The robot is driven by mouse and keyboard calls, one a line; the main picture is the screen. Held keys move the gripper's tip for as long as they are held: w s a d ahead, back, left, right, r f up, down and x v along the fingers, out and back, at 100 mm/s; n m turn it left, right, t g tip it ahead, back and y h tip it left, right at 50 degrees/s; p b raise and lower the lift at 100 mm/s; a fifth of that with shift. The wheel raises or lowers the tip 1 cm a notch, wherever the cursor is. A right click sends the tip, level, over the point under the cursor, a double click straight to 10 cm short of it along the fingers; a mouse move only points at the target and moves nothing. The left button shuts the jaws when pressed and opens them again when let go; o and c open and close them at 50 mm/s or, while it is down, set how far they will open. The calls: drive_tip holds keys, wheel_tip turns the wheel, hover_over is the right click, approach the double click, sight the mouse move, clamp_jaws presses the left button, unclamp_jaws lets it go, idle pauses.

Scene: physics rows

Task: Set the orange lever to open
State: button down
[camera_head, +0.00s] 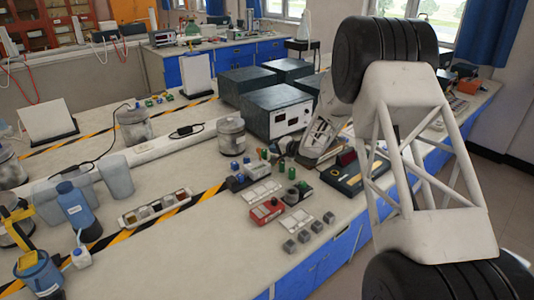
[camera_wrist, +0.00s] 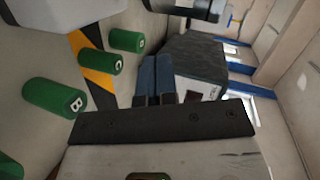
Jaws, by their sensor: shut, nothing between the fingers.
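My gripper (camera_wrist: 156,75) is shut and empty in the wrist view, its two dark blue fingers side by side. In the head view the gripper end (camera_head: 290,149) is low over the bench, near small green and blue pieces; its fingertips are hard to make out. I cannot clearly pick out an orange lever in either view. A yellow angled part (camera_head: 16,214) stands at the left edge of the head view, but I cannot tell whether it is a lever. My own large arm links cover the right side of the head view.
Green cylinders marked with letters, such as B (camera_wrist: 54,97) and C (camera_wrist: 100,62), lie beside my fingers. Dark instrument boxes (camera_head: 276,108) stand behind the gripper. A red block (camera_head: 266,211) and small grey cubes (camera_head: 303,236) sit toward the bench's front.

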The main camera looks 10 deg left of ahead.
drive_tip(key=shift+s+d+n+g+y, duration=0.3)
drive_tip(key=shift+s+d+g+y, duration=0.9)
drive_tip(key=shift+s+d+y, duration=0.55)
drive_tip(key=shift+s+d+n+g+y, duration=0.3)
drive_tip(key=shift+s+d+g+y, duration=0.9)
drive_tip(key=shift+s+d+y, duration=0.45)
drive_tip(key=shift+w+d, duration=0.15)
drive_tip(key=shift+d, duration=0.05)
drive_tip(key=shift+a, duration=0.15)
drive_tip(key=shift+w+a+r, duration=0.15)
drive_tip(key=shift+w+a, duration=0.15)
drive_tip(key=shift+a, duration=1.3)
drive_tip(key=shift+w+a+r, duration=0.2)
drive_tip(key=shift+w+a, duration=0.05)
drive_tip(key=shift+a, duration=1.3)
drive_tip(key=shift+w+a+r, duration=0.15)
drive_tip(key=shift+w+a, duration=0.15)
drive_tip(key=shift+a, duration=1.3)
